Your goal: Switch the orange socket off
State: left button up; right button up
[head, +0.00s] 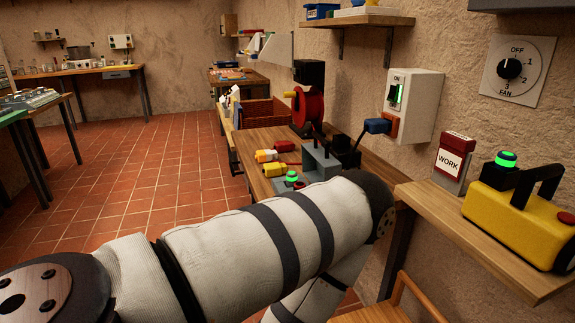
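An orange socket (391,124) sits at the lower left of a white wall box (424,105). A blue plug (376,126) is at the socket; I cannot tell how far it is seated. On the box's face is a black switch (393,94) under a label reading ON, with a lit green strip (399,95) beside it. My white, black-banded arm crosses the foreground from the lower left, with its bend below the box and in front of the bench. Neither gripper shows.
A yellow case (515,222) with a green lamp and a red WORK box (453,158) stand on the right shelf (470,235). A FAN dial (510,69) is on the wall. A red reel (308,106) and a grey device (320,162) stand on the bench behind my arm. Tiled floor lies open left.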

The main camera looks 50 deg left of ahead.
aim_at(393, 96)
jog(key=j+u, duration=0.1)
jog(key=u, duration=0.35)
jog(key=k+j+u, duration=0.1)
jog(key=u, duration=0.3)
jog(key=j+u, duration=0.1)
jog(key=u, duration=0.35)
jog(key=i+j, duration=0.1)
jog(key=j+u, duration=0.05)
